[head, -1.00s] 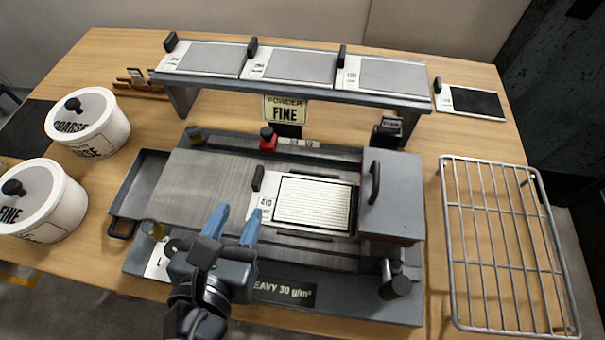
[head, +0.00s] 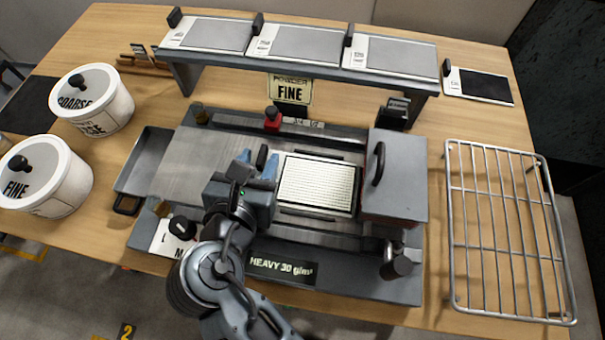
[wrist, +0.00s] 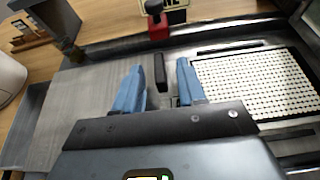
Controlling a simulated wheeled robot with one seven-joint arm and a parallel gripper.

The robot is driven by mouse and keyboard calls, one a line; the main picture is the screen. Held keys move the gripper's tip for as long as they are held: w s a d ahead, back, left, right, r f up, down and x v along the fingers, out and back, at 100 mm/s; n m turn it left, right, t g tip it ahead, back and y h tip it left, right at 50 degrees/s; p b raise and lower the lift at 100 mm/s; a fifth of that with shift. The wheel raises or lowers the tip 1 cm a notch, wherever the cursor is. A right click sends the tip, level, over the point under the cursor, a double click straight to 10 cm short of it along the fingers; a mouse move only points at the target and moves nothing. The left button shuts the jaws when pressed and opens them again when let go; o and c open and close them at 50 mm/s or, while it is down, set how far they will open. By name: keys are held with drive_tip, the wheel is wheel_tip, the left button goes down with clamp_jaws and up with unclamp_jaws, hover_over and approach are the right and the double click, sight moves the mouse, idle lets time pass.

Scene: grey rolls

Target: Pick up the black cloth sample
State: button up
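The black cloth sample (head: 484,86) lies on a white card with a small black upright tab (head: 446,67), at the far right of the table. It is not in the wrist view. My gripper (head: 258,160) is far from it, over the grey machine. My gripper (wrist: 159,68) is open, with blue fingers. In the wrist view, the black tab (wrist: 160,73) of another sample card stands between the fingers, with gaps on both sides. That card carries a white dotted sample (head: 317,184) and sits on the machine bed (head: 195,165).
Three grey sample cards lie on a raised shelf (head: 300,64) at the back. A grey box (head: 395,175) stands on the machine's right. A wire rack (head: 505,225) lies at right. Two white tubs (head: 95,100) stand at left. Bare wood surrounds the black sample's card.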

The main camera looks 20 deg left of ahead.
clamp_jaws()
drive_tip(key=shift+r, duration=0.1)
idle(0.4)
